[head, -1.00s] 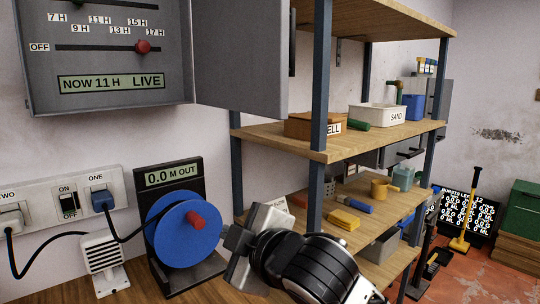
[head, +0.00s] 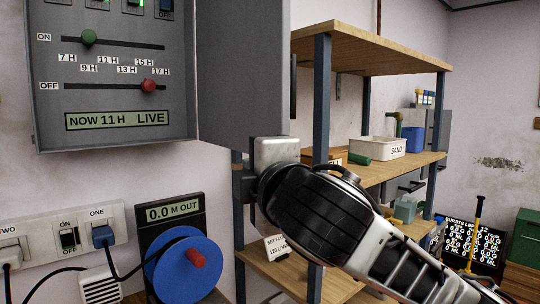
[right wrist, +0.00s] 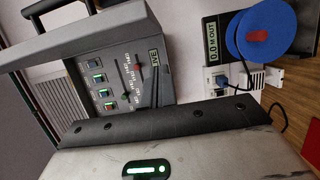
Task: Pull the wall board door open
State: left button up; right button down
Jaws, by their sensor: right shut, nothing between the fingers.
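The grey wall board (head: 115,140) is at the upper left of the head view, with its sliders and a "NOW 11 H LIVE" display showing. Its grey door (head: 240,70) stands swung open to the right. A dark handle (head: 293,85) shows as a strip past the door's outer edge. In the right wrist view, the board (right wrist: 120,85) is tilted, with the door (right wrist: 95,35) and dark handle (right wrist: 75,45) at upper left. My right gripper (head: 238,183) is shut and empty, just below the door's lower edge; contact is unclear. My left gripper is out of view.
A wooden shelf unit (head: 370,50) with blue posts stands right of the door, close behind my right arm. A blue reel (head: 180,265) and a socket strip (head: 60,235) are below the board.

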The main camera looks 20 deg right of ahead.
pick_arm(q)
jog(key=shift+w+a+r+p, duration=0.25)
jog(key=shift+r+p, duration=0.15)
jog(key=shift+p, duration=0.2)
pick_arm(e)
jog(key=w+d, duration=0.3)
jog(key=shift+w+d, duration=0.1)
jog(key=shift+d, duration=0.3)
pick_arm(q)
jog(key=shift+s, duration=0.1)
